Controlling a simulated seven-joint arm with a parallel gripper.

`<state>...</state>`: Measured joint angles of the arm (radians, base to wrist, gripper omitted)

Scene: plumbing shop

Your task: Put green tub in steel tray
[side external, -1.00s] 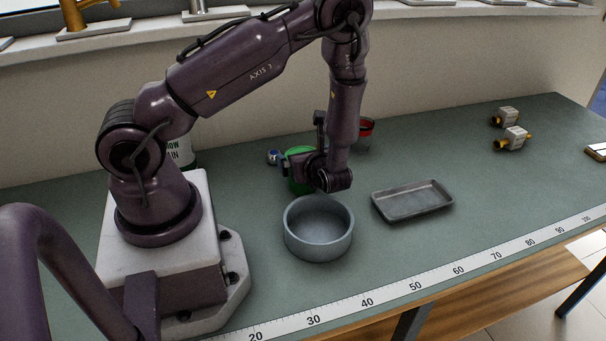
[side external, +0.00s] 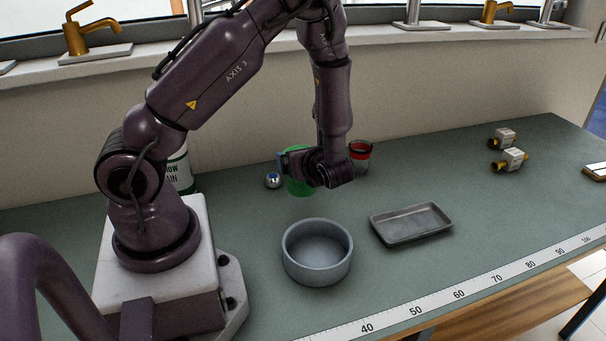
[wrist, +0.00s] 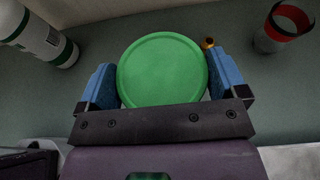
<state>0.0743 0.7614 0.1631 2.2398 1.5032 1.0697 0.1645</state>
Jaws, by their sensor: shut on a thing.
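The green tub (wrist: 162,70) is round with a flat green top. In the wrist view it sits between the two blue finger pads of my gripper (wrist: 160,88), which is shut on it. In the side view the green tub (side external: 298,183) is partly hidden behind my gripper (side external: 300,168) and appears held above the bench. The steel tray (side external: 411,223) is a shallow grey rectangle on the bench, to the right of and nearer than the tub. It looks empty.
A round grey pan (side external: 317,253) stands left of the tray. A red-banded clear cup (side external: 361,155) and a silver ball (side external: 272,180) are near the tub. A white-and-green bottle (side external: 180,172) stands behind my arm. Brass-ended valves (side external: 510,160) sit far right.

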